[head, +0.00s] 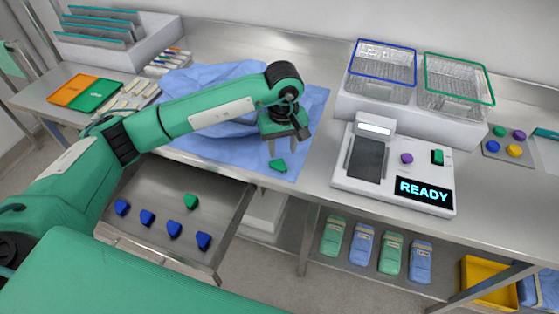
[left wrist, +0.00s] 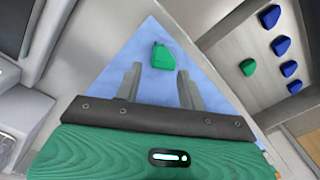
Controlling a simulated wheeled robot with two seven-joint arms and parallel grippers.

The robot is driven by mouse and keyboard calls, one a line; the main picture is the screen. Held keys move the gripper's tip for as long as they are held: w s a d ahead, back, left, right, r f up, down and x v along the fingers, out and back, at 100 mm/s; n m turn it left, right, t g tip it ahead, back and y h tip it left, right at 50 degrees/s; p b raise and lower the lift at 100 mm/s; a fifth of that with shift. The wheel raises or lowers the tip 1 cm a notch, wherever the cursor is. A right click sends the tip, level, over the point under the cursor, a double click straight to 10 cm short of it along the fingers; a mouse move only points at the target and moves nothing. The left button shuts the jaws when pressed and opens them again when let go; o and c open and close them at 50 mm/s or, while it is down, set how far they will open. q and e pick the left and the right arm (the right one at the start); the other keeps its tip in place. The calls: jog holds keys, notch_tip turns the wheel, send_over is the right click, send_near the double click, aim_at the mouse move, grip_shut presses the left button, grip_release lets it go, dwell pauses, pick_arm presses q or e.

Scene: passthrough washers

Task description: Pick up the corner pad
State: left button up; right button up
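A green corner pad (head: 278,165) lies on the blue cloth (head: 312,112) near the table's front edge. In the left wrist view the pad (left wrist: 162,56) shows just beyond the fingertips, roughly between their lines. My left gripper (head: 285,148) is above the cloth, pointing down, open and empty. In the left wrist view its two fingers (left wrist: 160,72) stand apart with nothing between them. A second green pad (head: 191,201) lies in the open drawer with several blue pads (head: 147,217). My right gripper is not in view.
The open drawer (head: 217,232) juts out below the table front. A white device (head: 393,168) reading READY stands right of the cloth, with wire baskets (head: 382,66) behind it. Orange and green cards (head: 93,96) lie at the left. The steel top between cloth and device is clear.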

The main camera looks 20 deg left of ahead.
aim_at(283, 167)
pick_arm(q)
jog(key=shift+w+f, duration=0.15)
jog(key=shift+f, duration=0.85)
jog(key=shift+d+f+p, duration=0.15)
jog(key=shift+f+p, duration=0.65)
jog(key=shift+p, duration=0.05)
notch_tip(283, 167, down, 3)
jog(key=shift+f+p, duration=0.1)
jog(key=shift+p, duration=0.45)
jog(key=shift+f, duration=0.2)
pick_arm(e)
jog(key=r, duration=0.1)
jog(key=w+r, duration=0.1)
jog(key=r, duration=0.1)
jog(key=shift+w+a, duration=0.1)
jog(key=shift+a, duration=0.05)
pick_arm(q)
grip_shut()
